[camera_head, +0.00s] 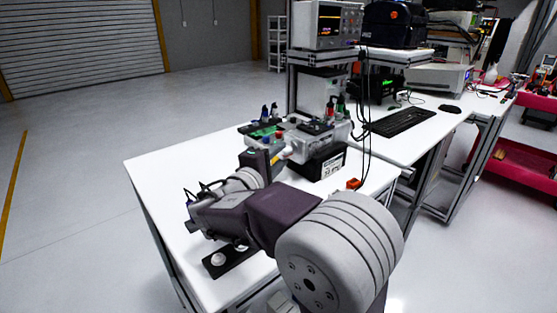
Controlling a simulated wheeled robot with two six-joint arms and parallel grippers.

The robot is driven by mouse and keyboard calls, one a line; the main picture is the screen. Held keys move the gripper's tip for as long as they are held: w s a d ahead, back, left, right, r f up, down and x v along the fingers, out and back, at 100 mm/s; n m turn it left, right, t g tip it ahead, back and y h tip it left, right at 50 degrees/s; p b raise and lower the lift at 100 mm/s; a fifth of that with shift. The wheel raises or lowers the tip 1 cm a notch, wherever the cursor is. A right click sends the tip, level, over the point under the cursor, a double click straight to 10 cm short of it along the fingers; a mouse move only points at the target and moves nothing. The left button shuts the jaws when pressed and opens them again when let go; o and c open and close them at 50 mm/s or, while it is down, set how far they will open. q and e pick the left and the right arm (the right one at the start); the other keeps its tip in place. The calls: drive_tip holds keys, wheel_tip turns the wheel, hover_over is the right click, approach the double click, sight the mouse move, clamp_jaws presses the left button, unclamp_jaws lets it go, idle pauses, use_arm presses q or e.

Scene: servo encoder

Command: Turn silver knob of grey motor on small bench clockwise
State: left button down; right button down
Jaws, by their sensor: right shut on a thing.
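My right arm reaches in from the bottom right over the small white bench (152,171). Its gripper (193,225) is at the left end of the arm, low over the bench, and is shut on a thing. The fingertips are small and dark here, and my own wrist hides much of the grip. A black base plate (232,262) with a pale round part (218,259) lies on the bench just below the gripper. The grey motor and its silver knob cannot be made out clearly; the arm covers that spot. My left gripper is not in view.
A clear box device (323,138) and a black block (322,163) stand behind the arm on the bench. A small red-orange part (353,184) lies to their right. Dark cables hang beside them. The bench's left side is clear. A second table holds a keyboard (401,122).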

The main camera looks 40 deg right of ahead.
drive_tip(key=c, duration=1.1)
unclamp_jaws()
drive_tip(key=shift+o, duration=0.2)
drive_tip(key=p+v, duration=0.1)
drive_tip(key=v, duration=0.8)
drive_tip(key=shift+s, duration=0.1)
